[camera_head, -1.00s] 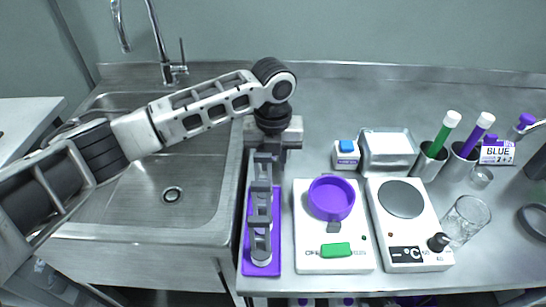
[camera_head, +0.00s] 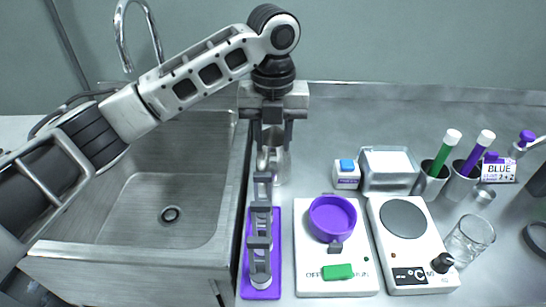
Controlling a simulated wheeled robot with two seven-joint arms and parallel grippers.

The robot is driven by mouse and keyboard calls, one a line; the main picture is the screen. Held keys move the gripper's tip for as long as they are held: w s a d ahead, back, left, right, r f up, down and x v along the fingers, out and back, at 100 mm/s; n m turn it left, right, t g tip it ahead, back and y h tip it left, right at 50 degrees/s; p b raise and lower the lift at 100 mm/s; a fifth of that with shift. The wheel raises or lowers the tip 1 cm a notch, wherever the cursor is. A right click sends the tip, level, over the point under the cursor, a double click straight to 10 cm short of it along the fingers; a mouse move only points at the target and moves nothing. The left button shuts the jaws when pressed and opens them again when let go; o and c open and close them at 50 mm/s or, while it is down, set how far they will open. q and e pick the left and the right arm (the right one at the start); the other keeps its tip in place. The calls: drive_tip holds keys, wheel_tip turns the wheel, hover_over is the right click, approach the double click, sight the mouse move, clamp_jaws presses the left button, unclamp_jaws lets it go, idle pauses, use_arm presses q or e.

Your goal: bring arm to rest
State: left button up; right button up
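My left arm comes in from the left over the sink. Its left gripper (camera_head: 273,138) points down above the counter, behind the purple-based rack (camera_head: 262,282). Its two fingers look apart, with nothing clearly held between them. The rack carries a row of grey metal pieces. A clear glass-like item (camera_head: 280,168) shows just below the fingers, partly hidden; I cannot tell its exact shape. My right gripper is not in view.
The steel sink (camera_head: 205,205) is at left. A white device with a purple dish (camera_head: 333,217), a hot plate (camera_head: 403,220), a glass beaker (camera_head: 468,240) and pen cups (camera_head: 430,185) stand to the right. The back counter is clear.

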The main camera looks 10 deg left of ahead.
sight(273, 167)
use_arm(q)
drive_tip(key=shift+r, duration=0.6)
wheel_tip(273, 167, down, 12)
drive_tip(key=shift+f+p, duration=0.2)
drive_tip(key=shift+p, duration=0.3)
wheel_tip(273, 167, up, 3)
drive_tip(key=shift+f+b, duration=0.1)
drive_tip(key=shift+b, duration=0.25)
drive_tip(key=shift+r, duration=0.4)
drive_tip(key=shift+d, duration=0.1)
